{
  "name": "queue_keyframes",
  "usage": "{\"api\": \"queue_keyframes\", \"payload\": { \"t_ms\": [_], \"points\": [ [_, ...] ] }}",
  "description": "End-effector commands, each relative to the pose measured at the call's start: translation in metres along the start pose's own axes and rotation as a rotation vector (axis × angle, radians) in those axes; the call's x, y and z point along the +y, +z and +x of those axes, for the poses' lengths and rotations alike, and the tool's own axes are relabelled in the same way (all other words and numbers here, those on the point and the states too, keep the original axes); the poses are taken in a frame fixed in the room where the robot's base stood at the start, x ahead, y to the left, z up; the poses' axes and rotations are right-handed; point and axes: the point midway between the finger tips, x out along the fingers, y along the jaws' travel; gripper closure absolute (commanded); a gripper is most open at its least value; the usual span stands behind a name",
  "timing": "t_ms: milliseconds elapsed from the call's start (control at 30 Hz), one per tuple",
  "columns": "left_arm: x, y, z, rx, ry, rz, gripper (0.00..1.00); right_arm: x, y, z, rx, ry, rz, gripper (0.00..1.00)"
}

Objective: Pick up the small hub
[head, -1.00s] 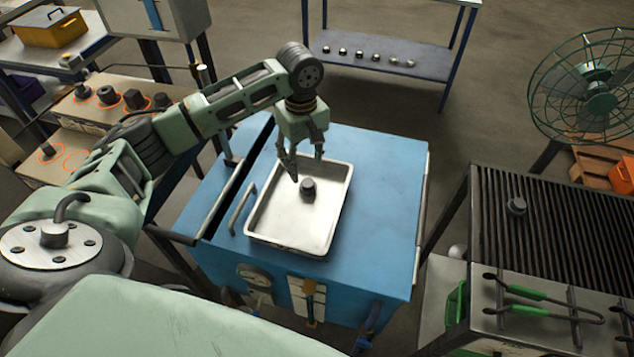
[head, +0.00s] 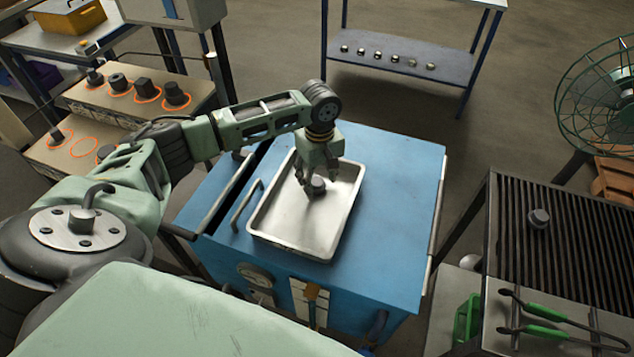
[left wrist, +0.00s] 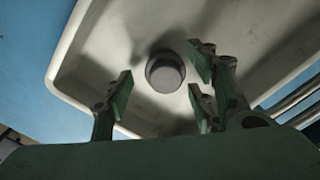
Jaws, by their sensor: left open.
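The small hub (head: 316,186) is a dark grey round piece in the white tray (head: 283,238) on the blue cabinet. In the left wrist view the hub (left wrist: 165,72) stands between and ahead of the fingertips, with gaps on both sides. My left gripper (head: 311,186) points down over the tray with its fingers around the hub in the head view. The gripper is open, and its fingers (left wrist: 160,95) show apart in the wrist view. Whether any fingertip touches the hub cannot be told. My right gripper is not in view.
The blue cabinet (head: 395,220) has a handle at its left. A grill-like rack (head: 570,250) with a dark part (head: 538,218) and green-handled tongs (head: 545,310) stands at the right. Several dark parts sit on the left bench (head: 90,123). A green fan (head: 600,95) stands at the back right.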

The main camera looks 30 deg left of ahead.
Motion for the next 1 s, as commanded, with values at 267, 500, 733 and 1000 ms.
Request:
{"api": "queue_keyframes", "payload": {
  "t_ms": [267,500,733,1000],
  "points": [
    [-0.0003,0.0001,0.0083,0.001,0.000,0.001,0.49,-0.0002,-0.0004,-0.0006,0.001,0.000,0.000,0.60],
    [-0.0003,0.0000,0.0080,0.001,0.000,0.001,0.66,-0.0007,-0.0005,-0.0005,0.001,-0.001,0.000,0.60],
    [-0.0002,0.0000,0.0078,0.001,0.001,0.001,0.86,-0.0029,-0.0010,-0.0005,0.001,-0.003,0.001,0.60],
    [0.0005,-0.0003,0.0066,0.001,0.003,0.001,1.00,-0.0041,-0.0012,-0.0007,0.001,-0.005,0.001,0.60]
  ]
}}
